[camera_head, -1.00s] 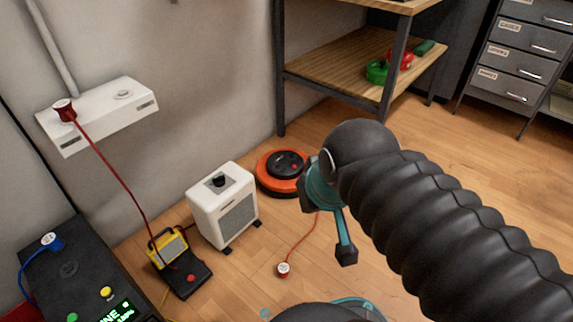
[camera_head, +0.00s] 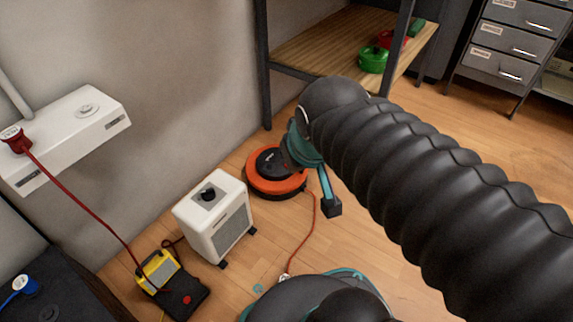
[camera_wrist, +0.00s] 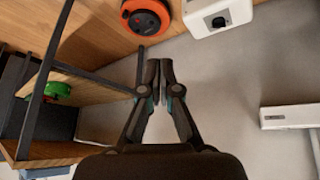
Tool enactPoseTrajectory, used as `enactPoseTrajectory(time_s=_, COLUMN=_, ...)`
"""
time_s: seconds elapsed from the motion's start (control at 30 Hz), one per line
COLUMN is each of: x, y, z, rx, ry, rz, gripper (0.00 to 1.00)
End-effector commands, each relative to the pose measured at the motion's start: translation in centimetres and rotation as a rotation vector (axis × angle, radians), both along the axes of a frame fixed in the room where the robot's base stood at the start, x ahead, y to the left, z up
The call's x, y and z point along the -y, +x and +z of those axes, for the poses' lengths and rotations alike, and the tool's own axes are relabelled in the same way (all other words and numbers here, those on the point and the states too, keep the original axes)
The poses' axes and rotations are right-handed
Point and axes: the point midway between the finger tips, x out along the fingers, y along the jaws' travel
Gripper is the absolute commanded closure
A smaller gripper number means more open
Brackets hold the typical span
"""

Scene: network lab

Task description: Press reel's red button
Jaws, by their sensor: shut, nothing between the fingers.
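The reel (camera_head: 262,187) is an orange and black drum lying flat on the wooden floor, in the middle of the head view. My arm's wrist end overlaps its right side there, and I cannot make out its red button. The reel also shows at the top of the wrist view (camera_wrist: 127,8), where its button is too small to tell. My gripper (camera_wrist: 160,66) is shut and empty, and in the wrist view its fingertips appear below the reel, apart from it.
A white heater (camera_head: 215,218) stands just left of the reel. A yellow device (camera_head: 158,269) and a black box with a red button (camera_head: 187,299) are front left. A shelf (camera_head: 325,45) with a green reel (camera_head: 373,61) stands behind. An orange cable runs forward across the floor.

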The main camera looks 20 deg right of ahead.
Motion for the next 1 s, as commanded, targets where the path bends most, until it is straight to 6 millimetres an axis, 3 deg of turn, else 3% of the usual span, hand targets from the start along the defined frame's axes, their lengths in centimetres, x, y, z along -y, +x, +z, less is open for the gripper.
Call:
enactPoseTrajectory(time_s=0.23, x=3.7, y=8.9, z=0.6, rx=0.034, ry=-0.149, rz=0.053, gripper=1.0)
enactPoseTrajectory(time_s=0.47, x=7.1, y=17.4, z=-1.0, rx=0.07, ry=-0.279, rz=0.151, gripper=1.0)
enactPoseTrajectory(time_s=0.77, x=10.8, y=27.1, z=-6.3, rx=0.112, ry=-0.404, rz=0.325, gripper=1.0)
enactPoseTrajectory(time_s=1.0, x=12.9, y=33.1, z=-13.0, rx=0.152, ry=-0.452, rz=0.487, gripper=1.0)
